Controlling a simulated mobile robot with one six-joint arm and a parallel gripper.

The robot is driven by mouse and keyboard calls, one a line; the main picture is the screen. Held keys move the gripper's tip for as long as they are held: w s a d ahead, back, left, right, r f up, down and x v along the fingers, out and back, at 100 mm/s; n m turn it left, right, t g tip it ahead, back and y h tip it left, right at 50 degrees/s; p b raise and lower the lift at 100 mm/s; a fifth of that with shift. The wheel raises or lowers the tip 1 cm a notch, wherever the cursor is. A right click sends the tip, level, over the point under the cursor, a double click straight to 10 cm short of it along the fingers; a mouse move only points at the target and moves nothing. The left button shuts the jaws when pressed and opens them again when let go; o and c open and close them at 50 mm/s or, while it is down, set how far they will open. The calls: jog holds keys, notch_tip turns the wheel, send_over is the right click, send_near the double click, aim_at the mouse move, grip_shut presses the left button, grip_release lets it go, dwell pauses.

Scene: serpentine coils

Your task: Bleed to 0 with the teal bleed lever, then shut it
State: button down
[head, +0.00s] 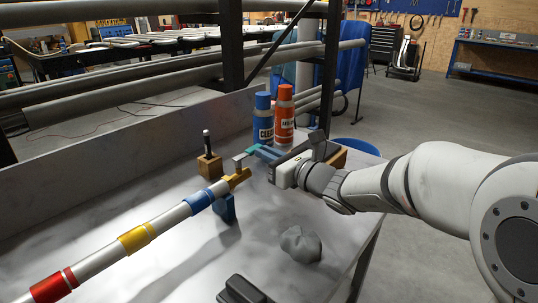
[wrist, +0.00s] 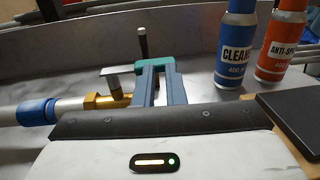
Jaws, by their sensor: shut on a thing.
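A white pipe (head: 97,262) with red, yellow and blue bands runs up from the lower left to a brass end fitting (head: 238,178). A bent grey metal piece (wrist: 113,76) rises from this fitting. My gripper (wrist: 156,80) reaches in from the right and is shut at the teal bleed lever (wrist: 153,60), beside the bent piece. The fingers partly cover the lever, so its exact angle and its joint with the fitting are hard to tell. No pressure reading can be made out in either view.
A blue bottle (head: 263,121) and an orange bottle (head: 284,115) stand behind my gripper. A grey lump (head: 300,244) and a dark object (head: 243,291) lie on the bench's near side.

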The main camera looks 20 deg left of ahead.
jog(key=w+d+v, duration=0.1)
jog(key=v, duration=1.3)
jog(key=s+d+n+g+h+p, duration=0.5)
jog(key=s+d+n+h+p, duration=0.2)
jog(key=s+n+p, duration=0.35)
jog(key=s+d+n+h+p, duration=0.2)
jog(key=d+n+h, duration=0.3)
jog(key=d, duration=0.4)
jog(key=s+d+r+n+t+h+p, duration=0.1)
jog(key=s+d+n+h+p, duration=0.2)
jog(key=d+n, duration=0.3)
jog(key=d+h, duration=0.1)
jog(key=d, duration=0.3)
jog(key=shift+d+r+n+h, duration=0.25)
jog(key=shift+r+n+h, duration=0.1)
jog(key=shift+h, duration=0.05)
jog(key=shift+s, duration=0.1)
